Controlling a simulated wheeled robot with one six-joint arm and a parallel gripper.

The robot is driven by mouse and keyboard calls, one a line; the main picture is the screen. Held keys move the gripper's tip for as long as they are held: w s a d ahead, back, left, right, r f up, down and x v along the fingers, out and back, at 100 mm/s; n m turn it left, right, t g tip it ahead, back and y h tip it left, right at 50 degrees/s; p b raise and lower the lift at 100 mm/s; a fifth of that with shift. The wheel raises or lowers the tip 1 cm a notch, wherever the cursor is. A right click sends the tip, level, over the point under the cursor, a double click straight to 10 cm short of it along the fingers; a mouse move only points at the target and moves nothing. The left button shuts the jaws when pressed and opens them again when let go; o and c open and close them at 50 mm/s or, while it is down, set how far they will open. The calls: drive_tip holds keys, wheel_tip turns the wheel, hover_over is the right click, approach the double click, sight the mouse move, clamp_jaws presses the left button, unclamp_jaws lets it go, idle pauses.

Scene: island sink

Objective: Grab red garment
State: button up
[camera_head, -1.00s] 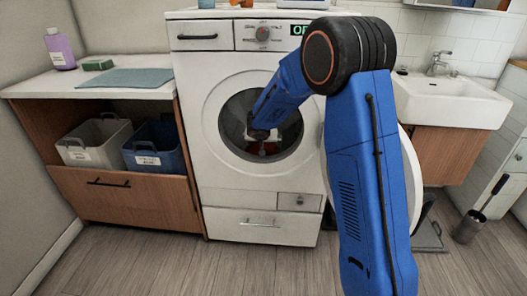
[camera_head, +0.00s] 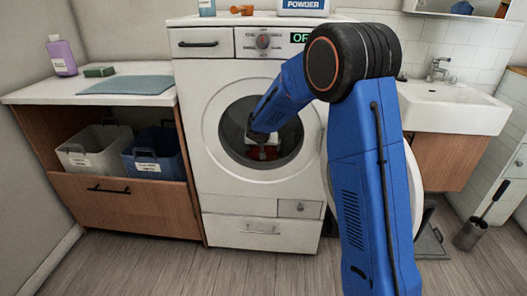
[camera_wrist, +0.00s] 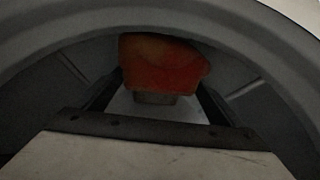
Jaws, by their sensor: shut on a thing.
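The red garment (camera_wrist: 162,64) shows in the wrist view as a rounded red-orange shape inside the dark drum, between the two fingers of my gripper (camera_wrist: 155,95). My gripper is shut on it. In the head view my gripper (camera_head: 263,150) is inside the round opening of the washing machine (camera_head: 222,205), with a bit of the red garment (camera_head: 266,154) at its end. The washer door stands open at the right, partly hidden behind my arm. The garment's lower part is hidden in the wrist view.
A counter (camera_head: 30,92) at the left holds a purple bottle (camera_head: 62,58) and a folded blue-grey cloth (camera_head: 127,84). Below it are a light basket (camera_head: 85,160) and a blue basket (camera_head: 143,163). A sink (camera_head: 455,108) is at the right. The floor in front is clear.

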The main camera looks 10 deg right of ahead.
drive_tip(key=shift+s+a+f+t, duration=0.15)
drive_tip(key=shift+s+t, duration=0.15)
drive_tip(key=shift+t, duration=0.3)
drive_tip(key=shift+s+h, duration=0.25)
drive_tip(key=shift+h, duration=0.05)
drive_tip(key=shift+s+t, duration=0.1)
drive_tip(key=shift+t, duration=0.3)
drive_tip(key=shift+s+a+f+t, duration=0.15)
drive_tip(key=shift+s+t, duration=0.15)
drive_tip(key=shift+t, duration=0.3)
drive_tip(key=shift+s+a+r, duration=0.1)
drive_tip(key=shift+s+r, duration=0.05)
drive_tip(key=shift+r, duration=0.45)
drive_tip(key=shift+s+a+r, duration=0.1)
drive_tip(key=shift+r, duration=0.5)
drive_tip(key=s+a+r+g, duration=0.1)
drive_tip(key=s+a, duration=0.1)
drive_tip(key=s, duration=0.5)
drive_tip(key=s+a+r+g, duration=0.1)
drive_tip(key=s+a+r, duration=0.1)
drive_tip(key=s, duration=0.5)
drive_tip(key=s+a+r+g, duration=0.1)
drive_tip(key=s+a+r, duration=0.1)
drive_tip(key=s, duration=0.5)
drive_tip(key=shift+a+r, duration=0.25)
drive_tip(key=shift+a, duration=0.05)
